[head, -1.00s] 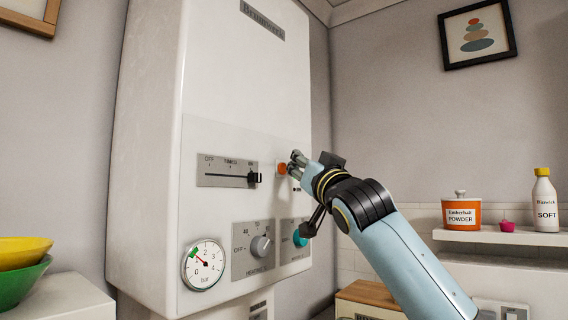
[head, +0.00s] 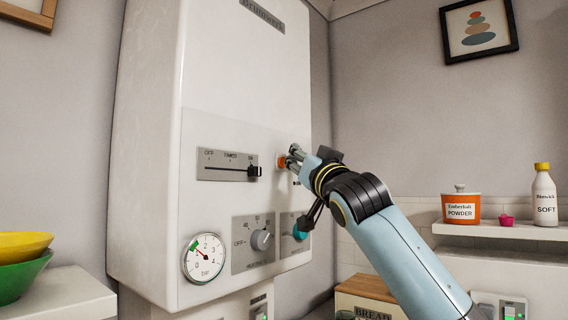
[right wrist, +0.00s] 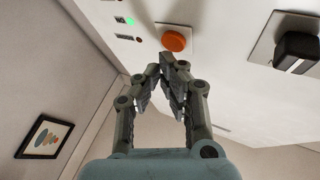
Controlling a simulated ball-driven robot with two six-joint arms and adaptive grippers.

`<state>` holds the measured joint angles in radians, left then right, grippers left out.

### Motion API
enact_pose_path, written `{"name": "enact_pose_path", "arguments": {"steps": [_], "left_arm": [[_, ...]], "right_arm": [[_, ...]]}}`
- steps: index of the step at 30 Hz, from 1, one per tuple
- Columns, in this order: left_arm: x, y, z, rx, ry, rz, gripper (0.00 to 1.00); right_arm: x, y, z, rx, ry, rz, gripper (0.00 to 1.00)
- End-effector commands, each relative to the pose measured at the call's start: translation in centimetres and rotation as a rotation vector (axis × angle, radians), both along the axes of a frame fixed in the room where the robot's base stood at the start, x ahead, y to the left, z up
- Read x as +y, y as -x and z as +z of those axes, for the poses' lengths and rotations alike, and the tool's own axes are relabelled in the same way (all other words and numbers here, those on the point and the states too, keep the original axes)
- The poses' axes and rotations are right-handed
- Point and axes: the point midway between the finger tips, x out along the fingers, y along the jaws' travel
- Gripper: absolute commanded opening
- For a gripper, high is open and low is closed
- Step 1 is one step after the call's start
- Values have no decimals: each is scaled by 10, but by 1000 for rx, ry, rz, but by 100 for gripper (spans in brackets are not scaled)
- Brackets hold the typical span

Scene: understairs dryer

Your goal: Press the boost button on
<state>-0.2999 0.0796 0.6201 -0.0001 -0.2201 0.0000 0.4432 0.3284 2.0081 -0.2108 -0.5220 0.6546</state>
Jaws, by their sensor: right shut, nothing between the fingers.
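The orange round button (head: 282,162) is on the front of the white wall unit (head: 215,80), right of the slider panel. It also shows in the right wrist view (right wrist: 174,41), standing out from the panel. My right gripper (head: 293,152) is shut and empty, its fingertips close beside the button and partly covering it in the head view. In the right wrist view the fingertips (right wrist: 168,60) are just below the button; I cannot tell whether they touch it. A small green light (right wrist: 130,21) is lit near the button. My left gripper is not in view.
A slider (head: 254,171), a grey knob (head: 261,240), a teal knob (head: 300,232) and a gauge (head: 204,258) are on the unit. A shelf (head: 500,229) with an orange tub (head: 461,206) and white bottle (head: 544,196) is at right.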

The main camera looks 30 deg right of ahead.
Motion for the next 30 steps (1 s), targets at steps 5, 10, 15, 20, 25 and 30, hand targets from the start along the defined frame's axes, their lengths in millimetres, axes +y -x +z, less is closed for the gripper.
{"name": "enact_pose_path", "arguments": {"steps": [5, 10, 15, 20, 25, 30], "left_arm": [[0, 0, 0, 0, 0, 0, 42], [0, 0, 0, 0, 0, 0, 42], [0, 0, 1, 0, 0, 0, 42], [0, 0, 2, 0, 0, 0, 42], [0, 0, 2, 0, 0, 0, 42], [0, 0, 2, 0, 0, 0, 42]], "right_arm": [[0, 0, 0, 0, 0, 0, 0], [0, 0, 0, 0, 0, 0, 0], [1, -2, 0, 0, 0, 0, 0], [3, -7, 0, 1, -1, 0, 0], [3, -8, 0, 1, 0, 0, 0], [4, -8, 0, 0, 0, 0, 0]]}}
